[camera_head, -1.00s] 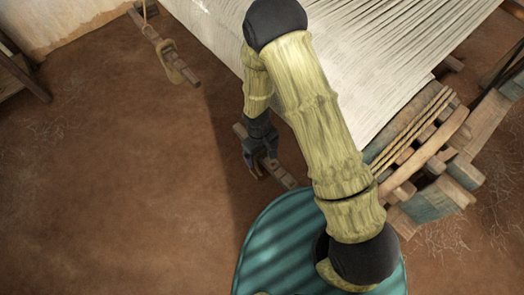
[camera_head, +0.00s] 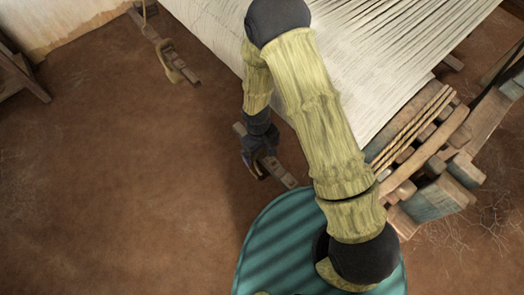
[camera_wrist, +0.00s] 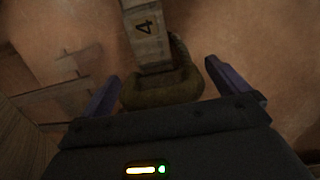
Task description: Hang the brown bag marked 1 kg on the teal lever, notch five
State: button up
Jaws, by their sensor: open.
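My gripper (camera_head: 256,165) is low at a short grey-brown wooden lever (camera_head: 279,172), left of the loom. In the wrist view my gripper (camera_wrist: 178,90) is open, with one finger on each side. Between and beyond the fingers is an olive-brown looped thing (camera_wrist: 160,92), perhaps the bag's strap or top. It lies around or against the end of a pale bar (camera_wrist: 148,42) marked with a black 4. I see no 1 kg mark, and no teal shows on the lever. I cannot tell whether the fingers touch the looped thing.
A second wooden lever (camera_head: 186,70) with a tan loop (camera_head: 174,74) hangs at the upper left. The loom's white threads (camera_head: 370,60) and stacked wooden parts (camera_head: 440,165) fill the right. Brown floor (camera_head: 110,190) at left is clear.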

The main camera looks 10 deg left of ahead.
jog(key=r, duration=0.6)
jog(key=shift+w+a, duration=0.2)
jog(key=shift+a, duration=0.1)
